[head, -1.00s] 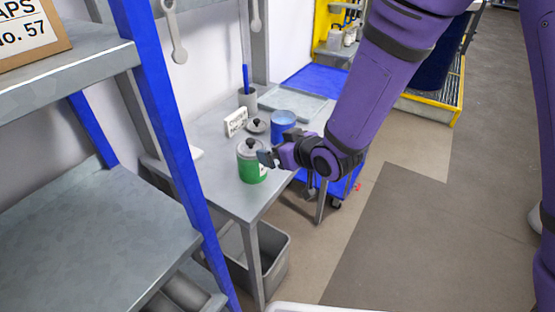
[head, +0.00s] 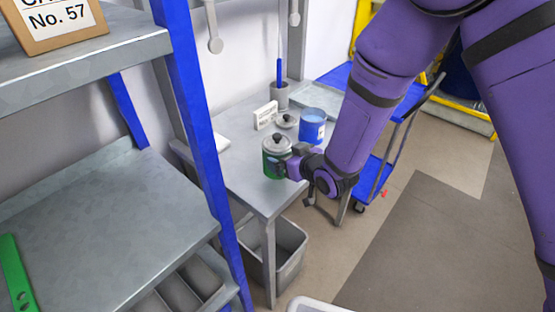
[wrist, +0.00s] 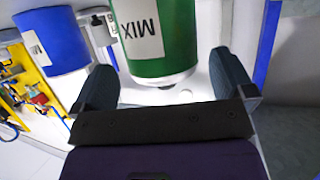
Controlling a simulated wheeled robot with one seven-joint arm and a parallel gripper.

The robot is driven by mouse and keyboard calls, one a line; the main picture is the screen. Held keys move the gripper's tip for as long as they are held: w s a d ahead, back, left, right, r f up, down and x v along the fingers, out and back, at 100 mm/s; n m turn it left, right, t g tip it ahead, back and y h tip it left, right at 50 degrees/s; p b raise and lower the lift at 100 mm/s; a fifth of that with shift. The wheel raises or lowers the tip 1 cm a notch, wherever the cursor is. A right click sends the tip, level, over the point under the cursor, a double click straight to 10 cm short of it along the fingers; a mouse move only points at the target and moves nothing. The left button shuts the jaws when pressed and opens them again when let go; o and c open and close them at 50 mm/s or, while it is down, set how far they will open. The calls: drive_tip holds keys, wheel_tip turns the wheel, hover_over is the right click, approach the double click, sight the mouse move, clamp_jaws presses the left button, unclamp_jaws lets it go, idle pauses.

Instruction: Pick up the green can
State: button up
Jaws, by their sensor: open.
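The green can (head: 270,166) has a grey lid with a black knob and stands upright near the front edge of the grey table (head: 246,196). In the wrist view the green can (wrist: 160,42) appears upside down with a white "MIX" label. My gripper (head: 281,168) is at the can's right side in the head view. In the wrist view my gripper (wrist: 163,84) is open, its two dark fingers on either side of the can's near end. I cannot tell whether either finger touches it. Part of the can is hidden behind my gripper in the head view.
A blue can (head: 312,127), a loose lid (head: 286,121), a small white sign (head: 265,115) and a grey cup (head: 279,96) stand behind on the table. A grey shelf with a blue post (head: 196,130) is at left. A grey bin (head: 288,252) sits below.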

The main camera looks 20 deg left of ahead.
drive_tip(key=x, duration=0.4)
drive_tip(key=shift+f, duration=0.15)
drive_tip(key=shift+c, duration=0.2)
drive_tip(key=c, duration=0.7)
drive_tip(key=shift+c, duration=1)
